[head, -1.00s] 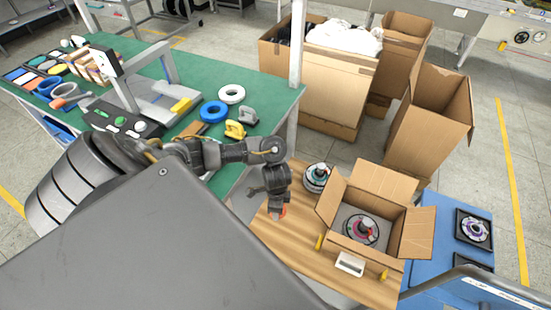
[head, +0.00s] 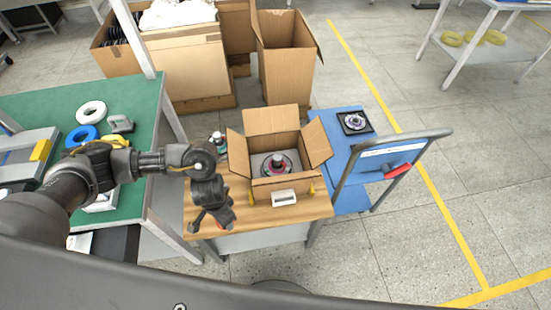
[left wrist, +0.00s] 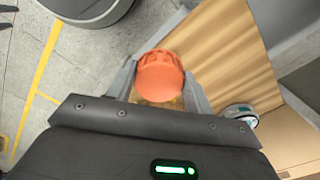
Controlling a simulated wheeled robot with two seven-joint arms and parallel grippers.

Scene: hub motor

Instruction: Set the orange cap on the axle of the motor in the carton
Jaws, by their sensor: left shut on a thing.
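The orange cap (left wrist: 160,77) is held between the two fingers of my left gripper (left wrist: 160,90) in the left wrist view. In the head view my left gripper (head: 217,222) points down over the front left part of the wooden table, left of the open carton (head: 272,186) and apart from it. The cap is mostly hidden there. My right gripper is not in view.
A second motor (head: 218,143) stands on the wooden table (head: 305,207) behind my gripper. The carton's flaps stand outward. A white-labelled holder (head: 284,197) is at its front. A blue cart (head: 350,200) stands right, a green bench (head: 135,180) left.

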